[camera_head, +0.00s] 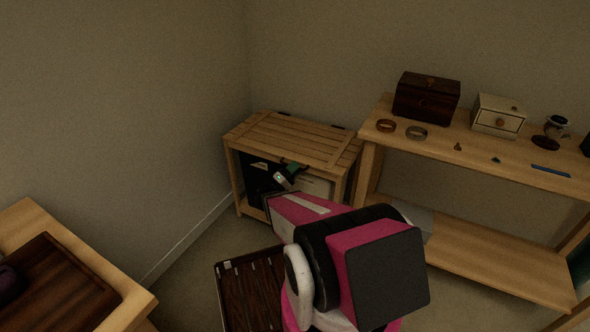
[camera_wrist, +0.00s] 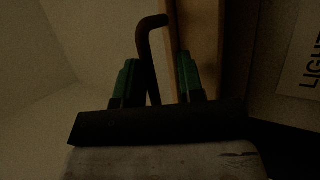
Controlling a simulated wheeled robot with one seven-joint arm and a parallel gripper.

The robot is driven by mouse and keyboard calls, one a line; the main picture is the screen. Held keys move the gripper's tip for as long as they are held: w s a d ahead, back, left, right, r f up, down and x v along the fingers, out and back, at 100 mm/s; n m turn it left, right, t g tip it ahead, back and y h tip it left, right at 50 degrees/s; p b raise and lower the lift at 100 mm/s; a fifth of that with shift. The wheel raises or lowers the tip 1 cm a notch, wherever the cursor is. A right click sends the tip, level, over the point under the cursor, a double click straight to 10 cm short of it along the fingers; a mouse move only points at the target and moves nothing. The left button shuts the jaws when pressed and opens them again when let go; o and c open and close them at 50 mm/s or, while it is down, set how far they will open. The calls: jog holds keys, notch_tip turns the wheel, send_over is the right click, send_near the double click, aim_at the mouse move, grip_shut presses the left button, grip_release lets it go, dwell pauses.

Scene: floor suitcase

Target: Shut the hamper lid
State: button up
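The hamper seems to be the slatted wooden chest (camera_head: 240,178) in the corner. Its slatted lid (camera_head: 290,138) looks flat on top, with two dark hinges at the back edge; whether it is fully down is hard to tell. The front below it is open. My gripper (camera_head: 289,172) is at the front upper edge of the chest. In the wrist view, its two green fingers (camera_wrist: 157,80) stand apart with a dark bent rod (camera_wrist: 152,45) between them, nearer the left finger. I cannot tell whether it touches. A wooden strip (camera_wrist: 203,45) is behind the fingers.
Dark and pale items show inside the chest; a label reading "LIGH" (camera_wrist: 309,65) shows at right. A wooden shelf unit (camera_head: 480,150) with a dark box (camera_head: 426,98) and a white drawer box (camera_head: 498,116) stands right.

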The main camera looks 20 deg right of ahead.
jog(key=shift+a, duration=0.1)
jog(key=v, duration=1)
jog(key=shift+a+f, duration=0.25)
jog(key=shift+f, duration=0.05)
jog(key=shift+s, duration=0.1)
jog(key=s+d+r+m+g+y, duration=0.1)
jog(key=s+d+g+y, duration=0.5)
jog(key=g+y, duration=0.4)
jog(key=s+a+r+t+y, duration=0.1)
jog(key=a+r+y, duration=0.2)
jog(key=a+y, duration=0.3)
jog(key=s+a+r+t+y, duration=0.2)
jog(key=a+r+y, duration=0.1)
jog(key=a+y, duration=0.3)
jog(key=shift+n+y, duration=0.3)
jog(key=shift+y, duration=0.2)
jog(key=shift+a, duration=0.1)
